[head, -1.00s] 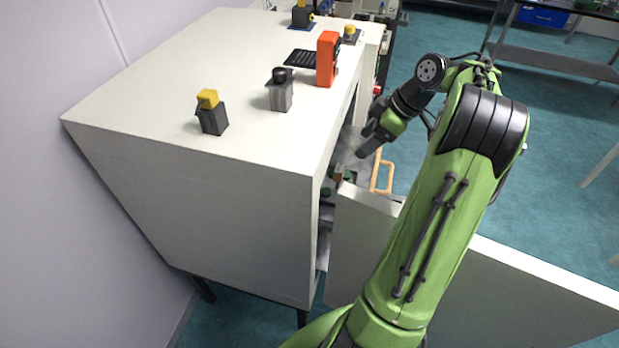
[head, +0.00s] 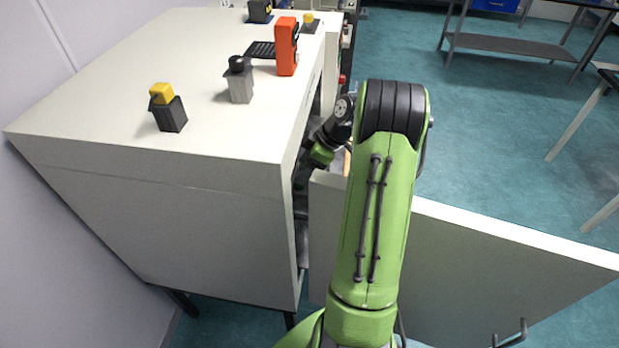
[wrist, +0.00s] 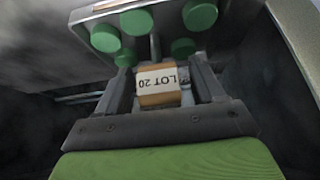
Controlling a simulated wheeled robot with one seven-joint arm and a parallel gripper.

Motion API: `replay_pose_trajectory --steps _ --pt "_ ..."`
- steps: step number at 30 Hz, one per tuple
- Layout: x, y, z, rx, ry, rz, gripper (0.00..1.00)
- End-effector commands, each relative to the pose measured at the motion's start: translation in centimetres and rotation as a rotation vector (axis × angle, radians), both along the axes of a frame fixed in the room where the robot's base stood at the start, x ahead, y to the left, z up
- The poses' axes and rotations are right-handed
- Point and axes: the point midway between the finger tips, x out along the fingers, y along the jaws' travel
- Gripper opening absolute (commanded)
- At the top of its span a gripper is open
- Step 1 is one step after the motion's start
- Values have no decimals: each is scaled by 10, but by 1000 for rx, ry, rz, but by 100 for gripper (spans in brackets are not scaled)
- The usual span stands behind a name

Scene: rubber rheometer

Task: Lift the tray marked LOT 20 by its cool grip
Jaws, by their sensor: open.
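In the wrist view a tan block-shaped grip (wrist: 165,99) carries a white label reading LOT 20, upside down in the picture. Behind it is the grey metal tray (wrist: 146,46), with several green round discs on it. My gripper (wrist: 160,72) is open, one finger on each side of the grip. I cannot tell whether either finger touches it. In the head view the gripper's fingers and the tray are hidden by my arm and the cabinet; only the wrist shows at the opening.
The white cabinet (head: 150,215) stands at left, its door (head: 490,270) swung open to the right beside my arm. On its top are an orange device (head: 286,48) and small yellow- and black-topped blocks. Dark interior walls lie close around the gripper in the wrist view.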

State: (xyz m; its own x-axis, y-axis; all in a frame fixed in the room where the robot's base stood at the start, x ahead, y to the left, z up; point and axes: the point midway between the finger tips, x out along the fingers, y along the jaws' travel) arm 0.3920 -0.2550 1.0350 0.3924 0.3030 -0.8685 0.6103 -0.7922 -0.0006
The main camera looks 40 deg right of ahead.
Motion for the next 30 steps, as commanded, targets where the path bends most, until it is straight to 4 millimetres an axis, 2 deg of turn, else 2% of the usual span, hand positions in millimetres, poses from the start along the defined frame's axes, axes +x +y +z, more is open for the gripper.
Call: replay_pose_trajectory --steps 5,18,26,30 --pt "0 0 0 -1 -1 0 68" --pt "0 0 1 0 -2 0 4" --pt "0 0 4 0 -2 0 4" --pt "0 0 19 -2 -2 1 4"
